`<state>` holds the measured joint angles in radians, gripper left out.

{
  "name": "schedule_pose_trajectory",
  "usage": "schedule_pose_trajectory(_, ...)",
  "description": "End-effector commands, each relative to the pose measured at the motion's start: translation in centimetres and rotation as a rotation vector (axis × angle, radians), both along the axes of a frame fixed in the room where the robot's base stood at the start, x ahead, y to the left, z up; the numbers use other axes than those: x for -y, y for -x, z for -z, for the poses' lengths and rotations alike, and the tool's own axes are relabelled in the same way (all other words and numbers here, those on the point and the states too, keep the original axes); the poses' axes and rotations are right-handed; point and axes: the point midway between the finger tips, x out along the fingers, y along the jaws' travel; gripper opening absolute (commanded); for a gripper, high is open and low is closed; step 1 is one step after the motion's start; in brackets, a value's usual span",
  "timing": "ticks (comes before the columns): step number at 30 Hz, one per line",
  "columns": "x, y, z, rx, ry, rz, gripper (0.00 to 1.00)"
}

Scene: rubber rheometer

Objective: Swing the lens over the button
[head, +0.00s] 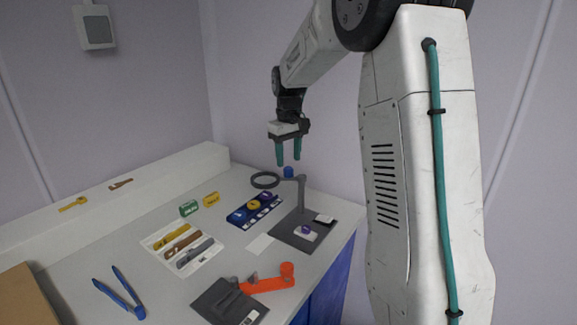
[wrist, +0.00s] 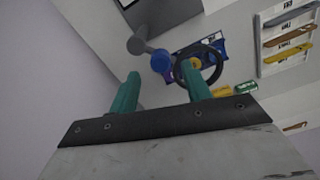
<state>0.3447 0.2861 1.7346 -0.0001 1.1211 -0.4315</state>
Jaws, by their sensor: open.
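The lens is a dark ring (head: 265,180) on a swing arm from a grey post (head: 301,197) on a dark base plate (head: 288,236). The ring points left and back, away from the plate. A blue knob (head: 288,172) stands on the swing arm; it also shows in the wrist view (wrist: 160,61), beside the ring (wrist: 220,65). A purple button (head: 306,229) sits on a white block on the plate. My gripper (head: 288,162) is open and empty, pointing down just above the knob. In the wrist view the knob appears between and beyond the fingertips (wrist: 162,76).
A blue tray (head: 238,221) with purple and yellow pieces lies left of the plate. A low white ledge (head: 150,183) runs along the back.

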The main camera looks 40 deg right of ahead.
Motion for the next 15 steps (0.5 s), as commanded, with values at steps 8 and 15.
schedule_pose_trajectory(8,0.0,0.1,3.2,-0.001,0.0,0.0,0.48)
schedule_pose_trajectory(15,0.0,0.1,3.5,0.0,0.0,0.0,0.48)
